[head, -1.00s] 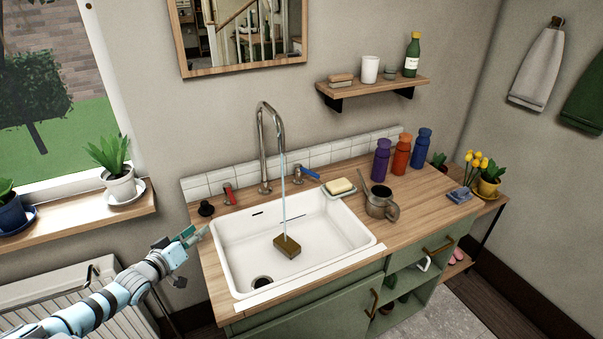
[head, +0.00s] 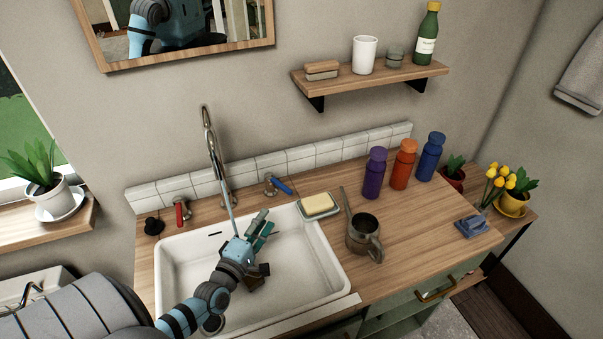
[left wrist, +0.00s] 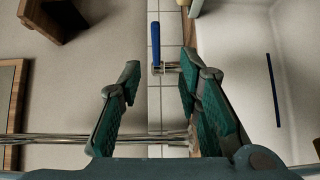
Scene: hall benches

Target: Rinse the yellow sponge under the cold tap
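A pale yellow block (head: 317,202) sits on a dish at the sink's back right corner. The cold tap has a blue lever (head: 281,186). My left gripper (head: 265,222) is open and empty over the sink. In the left wrist view, the blue lever (left wrist: 155,45) lies beyond the fingertips (left wrist: 161,75), apart from them. My right gripper is out of view.
A red-levered tap (head: 180,211) and a black knob (head: 154,226) stand left of the spout. A metal jug (head: 363,236) stands right of the sink, with purple (head: 375,173), orange (head: 403,165) and blue (head: 431,157) bottles behind.

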